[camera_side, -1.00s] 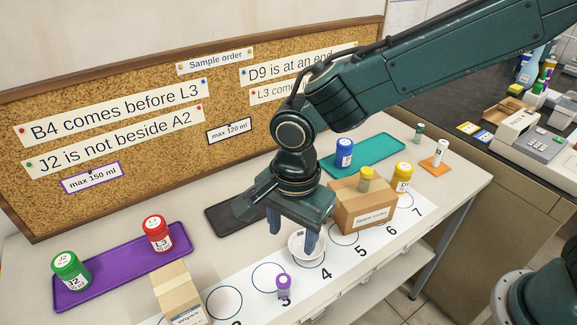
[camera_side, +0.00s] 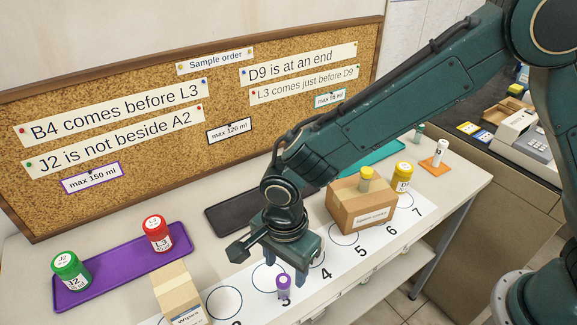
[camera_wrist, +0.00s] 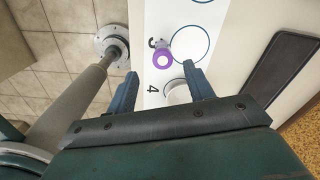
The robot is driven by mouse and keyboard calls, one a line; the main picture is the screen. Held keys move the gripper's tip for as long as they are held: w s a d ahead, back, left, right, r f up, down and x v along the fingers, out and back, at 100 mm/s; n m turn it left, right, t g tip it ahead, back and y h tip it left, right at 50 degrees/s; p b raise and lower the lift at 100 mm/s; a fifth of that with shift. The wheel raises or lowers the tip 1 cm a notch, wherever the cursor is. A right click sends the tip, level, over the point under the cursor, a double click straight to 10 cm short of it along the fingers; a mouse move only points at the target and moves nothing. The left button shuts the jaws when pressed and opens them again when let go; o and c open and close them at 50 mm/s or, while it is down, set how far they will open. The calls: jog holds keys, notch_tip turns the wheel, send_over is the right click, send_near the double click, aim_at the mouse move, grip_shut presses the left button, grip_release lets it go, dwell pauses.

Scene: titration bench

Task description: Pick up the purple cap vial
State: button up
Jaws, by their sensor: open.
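Whether a finger touches the vial cannot be told.
A white dish (camera_wrist: 178,92) sits near number 4, mostly hidden behind the gripper. A cardboard box (camera_side: 361,207) stands to the right, a Wipes box (camera_side: 179,292) to the left. A purple tray (camera_side: 115,278) holds green and red jars. A dark tray (camera_side: 228,214) lies behind.

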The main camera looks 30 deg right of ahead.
aim_at(284, 279)
jog(key=shift+f, duration=1)
jog(key=shift+f, duration=0.1)
jog(key=shift+w+f, duration=0.2)
jog(key=shift+f, duration=2.25)
jog(key=c, duration=1.1)
jog(key=shift+o, duration=0.2)
jog(key=shift+r, duration=0.15)
notch_tip(284, 279, up, 20)
